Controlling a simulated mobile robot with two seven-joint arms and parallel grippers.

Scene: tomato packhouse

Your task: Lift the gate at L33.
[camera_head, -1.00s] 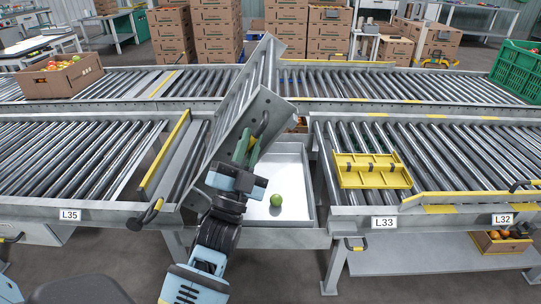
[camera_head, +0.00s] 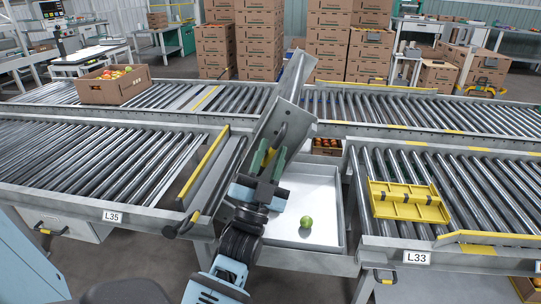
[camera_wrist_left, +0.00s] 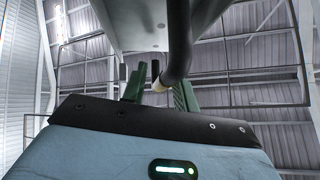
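The gate (camera_head: 268,105), a hinged roller section, stands raised and tilted over the gap between the L35 and L33 conveyors. The L33 label (camera_head: 416,258) is on the right conveyor's front edge. A dark handle (camera_head: 282,131) is on the gate's underside. My left gripper (camera_head: 270,151) is at this handle, its green fingers apart. In the left wrist view, the dark handle (camera_wrist_left: 178,45) comes down to between the fingers (camera_wrist_left: 160,92), with a bright gap beside the left one. My right gripper is not in view.
Under the gate is a grey tray (camera_head: 328,205) with one green tomato (camera_head: 306,221). A yellow rack (camera_head: 408,207) lies on the right rollers. A carton of tomatoes (camera_head: 113,88) stands on the back conveyor. The L35 label (camera_head: 112,216) is at left.

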